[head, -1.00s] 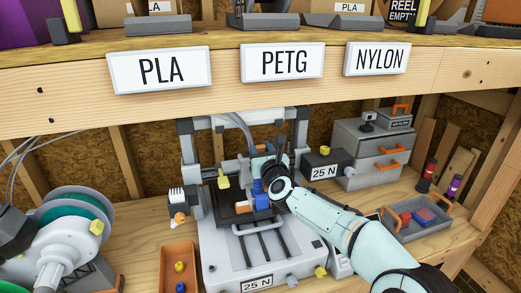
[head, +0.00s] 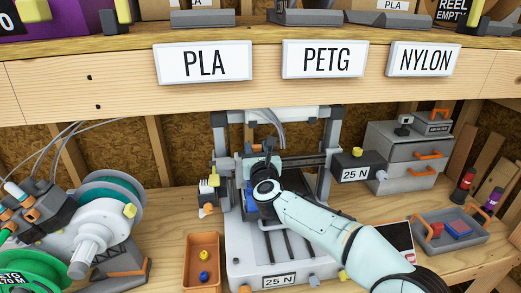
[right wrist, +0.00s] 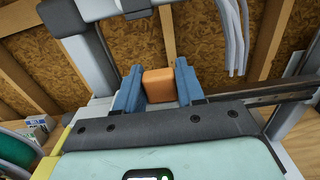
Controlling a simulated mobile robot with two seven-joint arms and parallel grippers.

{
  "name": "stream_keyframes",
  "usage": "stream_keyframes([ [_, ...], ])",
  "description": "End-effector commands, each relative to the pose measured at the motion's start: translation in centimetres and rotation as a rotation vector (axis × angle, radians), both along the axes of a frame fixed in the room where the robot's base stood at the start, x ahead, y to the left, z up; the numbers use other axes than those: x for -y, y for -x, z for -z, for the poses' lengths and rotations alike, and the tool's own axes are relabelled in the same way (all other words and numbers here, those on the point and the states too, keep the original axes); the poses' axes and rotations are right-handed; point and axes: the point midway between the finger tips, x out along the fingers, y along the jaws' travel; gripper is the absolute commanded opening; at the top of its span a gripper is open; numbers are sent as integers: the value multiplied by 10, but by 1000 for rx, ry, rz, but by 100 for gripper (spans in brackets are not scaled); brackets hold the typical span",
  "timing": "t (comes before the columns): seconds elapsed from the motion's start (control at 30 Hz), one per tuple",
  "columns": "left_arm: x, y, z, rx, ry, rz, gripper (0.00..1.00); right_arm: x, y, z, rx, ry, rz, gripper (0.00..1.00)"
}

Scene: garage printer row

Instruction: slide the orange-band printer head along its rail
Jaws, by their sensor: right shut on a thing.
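The printer (head: 312,262) stands on the bench under the shelf, with a rail (head: 302,160) across its frame. My right gripper (head: 250,183) is at the left part of this rail, and its wrist hides most of the printer head in the head view. In the right wrist view, my right gripper (right wrist: 159,90) has its two blue fingers on either side of an orange block (right wrist: 159,86), the visible part of the printer head. It is shut on it. The rail (right wrist: 280,94) runs off to the right there. My left gripper is not in view.
An orange tray (head: 202,240) with small knobs sits left of the printer, near the spool machine (head: 95,235). A grey tray (head: 480,240) and drawers (head: 385,150) stand at right. The shelf beam (head: 120,90) hangs above. Grey cables (right wrist: 232,35) hang near the rail.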

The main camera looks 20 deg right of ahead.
Motion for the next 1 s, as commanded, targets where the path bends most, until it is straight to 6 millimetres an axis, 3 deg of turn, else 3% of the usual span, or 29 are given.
stream_keyframes([
  [0.03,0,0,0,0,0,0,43,1,0,-1,2,0,3,45],
  [0.1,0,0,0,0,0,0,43,1,0,-1,2,0,3,59],
  [0.47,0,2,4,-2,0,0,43,0,6,0,1,1,2,59],
  [0.57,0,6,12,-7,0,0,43,-3,19,1,2,1,2,59],
  [1.0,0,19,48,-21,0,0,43,-24,109,1,4,2,2,59],
])
